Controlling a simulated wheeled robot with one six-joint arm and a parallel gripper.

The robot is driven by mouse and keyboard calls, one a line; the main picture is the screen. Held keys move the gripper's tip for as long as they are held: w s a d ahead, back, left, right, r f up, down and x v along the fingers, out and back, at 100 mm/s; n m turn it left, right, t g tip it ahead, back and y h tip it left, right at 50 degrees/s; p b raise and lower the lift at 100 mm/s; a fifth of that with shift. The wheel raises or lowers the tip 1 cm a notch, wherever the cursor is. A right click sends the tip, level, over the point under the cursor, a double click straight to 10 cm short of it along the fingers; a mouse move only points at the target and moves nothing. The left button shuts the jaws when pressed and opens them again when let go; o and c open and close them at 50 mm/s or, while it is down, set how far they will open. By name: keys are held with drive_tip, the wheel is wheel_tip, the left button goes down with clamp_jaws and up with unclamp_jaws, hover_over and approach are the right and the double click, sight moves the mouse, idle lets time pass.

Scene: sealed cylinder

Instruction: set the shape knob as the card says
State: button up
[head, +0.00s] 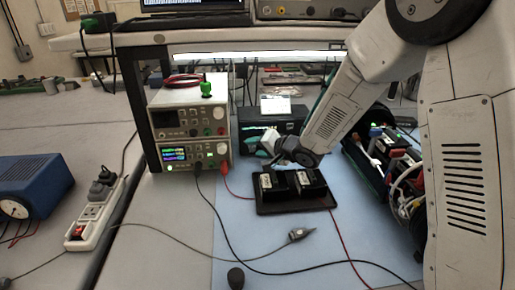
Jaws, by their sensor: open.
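A black box-shaped instrument (288,127) stands on the blue mat under the shelf light, with a teal-green strip on its front. A white card (275,104) stands on top of it; its writing is too small to read. My arm reaches down from the upper right. My gripper (266,144) is open in front of the black instrument's face, at its lower middle. The gripper and wrist cover part of that face, so I cannot make out the shape knob or its setting. I cannot tell whether the fingers touch anything.
Two stacked bench instruments (188,104) with cables stand to the left. A black tray (295,205) with two dark blocks lies in front of my wrist. An open tool bag (380,160) is at the right. Cables and a probe (299,234) cross the front mat.

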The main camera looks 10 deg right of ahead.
clamp_jaws()
drive_tip(key=shift+h, duration=0.3)
idle(0.6)
drive_tip(key=shift+a+r+n+g+h, duration=0.25)
drive_tip(key=shift+n+g+h, duration=0.15)
drive_tip(key=shift+n+h, duration=0.45)
drive_tip(key=shift+a+n+h, duration=0.1)
drive_tip(key=shift+n+h, duration=0.35)
drive_tip(key=shift+h, duration=0.6)
drive_tip(key=shift+a+r+n+h, duration=0.1)
drive_tip(key=shift+n+h, duration=0.2)
drive_tip(key=shift+h, duration=0.1)
